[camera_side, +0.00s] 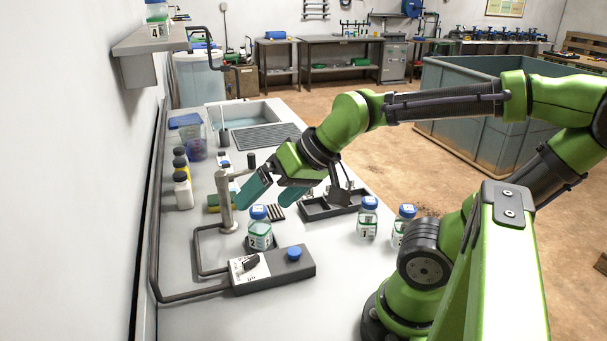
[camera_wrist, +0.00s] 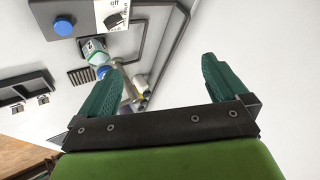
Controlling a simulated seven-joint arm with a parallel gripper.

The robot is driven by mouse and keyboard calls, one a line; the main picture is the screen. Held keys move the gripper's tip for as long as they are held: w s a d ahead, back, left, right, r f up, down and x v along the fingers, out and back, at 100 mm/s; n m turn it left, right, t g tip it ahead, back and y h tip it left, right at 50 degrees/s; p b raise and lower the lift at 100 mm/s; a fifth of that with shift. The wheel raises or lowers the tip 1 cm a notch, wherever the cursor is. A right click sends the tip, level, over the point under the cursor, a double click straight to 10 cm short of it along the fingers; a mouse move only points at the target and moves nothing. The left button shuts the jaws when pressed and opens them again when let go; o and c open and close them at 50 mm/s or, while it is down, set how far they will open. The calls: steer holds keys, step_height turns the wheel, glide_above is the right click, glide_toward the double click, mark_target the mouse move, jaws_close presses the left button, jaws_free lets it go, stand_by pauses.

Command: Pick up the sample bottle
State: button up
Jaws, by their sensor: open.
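A clear sample bottle (camera_side: 260,236) with a blue cap and a white-green label stands upright by the metal spout post (camera_side: 225,202). It also shows in the wrist view (camera_wrist: 94,47), up and left of the left finger. Two similar bottles stand on the bench to the right: one bottle (camera_side: 367,222) and another bottle (camera_side: 402,226) partly hidden by my arm. My gripper (camera_side: 260,204) is open and empty, above and behind the bottle near the post.
A control box (camera_side: 272,270) with a blue button and a switch sits in front of the bottle, joined to bent pipes. A dark tray (camera_side: 332,205) lies to the right. Small bottles (camera_side: 183,190) and a jug (camera_side: 193,138) stand left, by the sink (camera_side: 243,112).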

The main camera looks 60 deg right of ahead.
steer(key=shift+s+r+n, duration=0.2)
steer(key=shift+s+n, duration=0.1)
steer(key=shift+s, duration=0.55)
steer(key=shift+c, duration=0.2)
steer(key=shift+s+g, duration=0.3)
steer(key=shift+s, duration=0.2)
steer(key=c, duration=0.3)
steer(key=n+g+h, duration=0.2)
steer(key=g, duration=0.4)
glide_above(259, 224)
steer(key=s+a, duration=0.1)
step_height(259, 224, down, 4)
steer(key=w+d+n+g, duration=0.1)
steer(key=w+d+n, duration=0.1)
steer(key=f, duration=1)
steer(key=shift+s+d+f, duration=0.1)
steer(key=shift+s+f, duration=0.05)
steer(key=shift+s, duration=0.05)
steer(key=shift+w+d+f, duration=0.1)
steer(key=shift+f, duration=1.4)
steer(key=shift+w+d+f, duration=0.1)
steer(key=shift+f, duration=1.35)
